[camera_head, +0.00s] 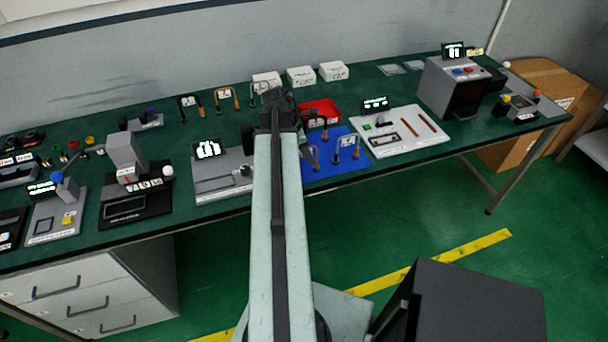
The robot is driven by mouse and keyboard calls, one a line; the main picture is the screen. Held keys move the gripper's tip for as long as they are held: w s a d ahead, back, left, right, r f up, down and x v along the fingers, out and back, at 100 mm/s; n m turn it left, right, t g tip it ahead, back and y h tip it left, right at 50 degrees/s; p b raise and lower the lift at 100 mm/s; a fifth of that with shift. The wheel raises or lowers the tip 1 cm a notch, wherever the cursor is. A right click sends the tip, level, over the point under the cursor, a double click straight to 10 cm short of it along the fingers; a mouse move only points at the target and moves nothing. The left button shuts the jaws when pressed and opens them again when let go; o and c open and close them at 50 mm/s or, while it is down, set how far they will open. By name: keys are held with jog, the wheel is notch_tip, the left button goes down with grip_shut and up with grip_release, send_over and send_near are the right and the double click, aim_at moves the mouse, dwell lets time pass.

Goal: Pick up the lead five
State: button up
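Several U-shaped leads stand on the green bench. My gripper (274,100) is dark and seen from behind, over the bench left of the red tray. Its fingers are hidden.
A red tray (320,107) lies behind the blue mat, and white boxes (301,76) stand at the back. A grey device (222,175) is left of my arm; a white panel (400,133) is right of the mat. A dark machine (455,88) stands further right.

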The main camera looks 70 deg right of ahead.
jog(key=shift+f, duration=0.25)
grip_shut()
